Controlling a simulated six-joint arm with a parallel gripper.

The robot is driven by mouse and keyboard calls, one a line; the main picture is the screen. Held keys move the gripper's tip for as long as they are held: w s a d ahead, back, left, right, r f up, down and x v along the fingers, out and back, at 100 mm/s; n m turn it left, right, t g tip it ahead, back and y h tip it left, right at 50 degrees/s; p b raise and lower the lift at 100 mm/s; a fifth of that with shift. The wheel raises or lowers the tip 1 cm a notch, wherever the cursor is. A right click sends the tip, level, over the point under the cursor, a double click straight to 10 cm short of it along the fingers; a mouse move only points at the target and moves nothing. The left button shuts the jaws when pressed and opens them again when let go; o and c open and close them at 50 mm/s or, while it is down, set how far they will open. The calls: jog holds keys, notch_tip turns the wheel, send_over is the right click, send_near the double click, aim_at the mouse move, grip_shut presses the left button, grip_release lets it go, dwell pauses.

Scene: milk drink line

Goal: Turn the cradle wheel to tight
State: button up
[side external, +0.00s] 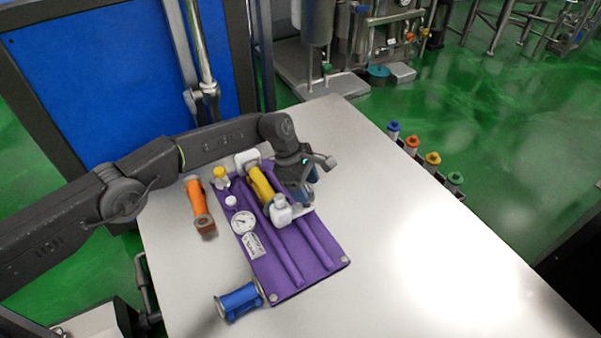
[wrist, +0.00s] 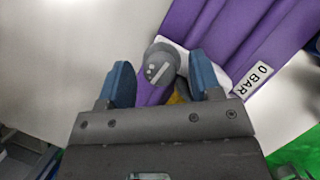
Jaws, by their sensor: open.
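A round grey knob with a white bar mark (wrist: 160,66), which looks like the cradle wheel, sits on a white block in the wrist view. My gripper (wrist: 160,62) is open, with one blue finger on either side of the knob; I cannot tell whether they touch it. In the side view my gripper (side external: 303,190) is over the right edge of the purple cradle base (side external: 312,262). A yellow cylinder (side external: 260,184) lies there between two white end blocks, the nearer being a white block (side external: 281,214). The wheel is not clearly visible in the side view.
Several coloured caps line the table's right edge. The table's front right is clear.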

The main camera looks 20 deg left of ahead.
jog(key=v, duration=1.3)
jog(key=shift+a+r, duration=0.15)
jog(key=shift+r, duration=0.25)
jog(key=s+d+m+t+y, duration=0.4)
jog(key=s+d+m+t, duration=0.15)
jog(key=m, duration=1.25)
jog(key=x, duration=0.9)
jog(key=s+x, duration=0.1)
jog(key=x, duration=0.3)
jog(key=shift+a+f, duration=0.2)
jog(key=shift+f, duration=0.35)
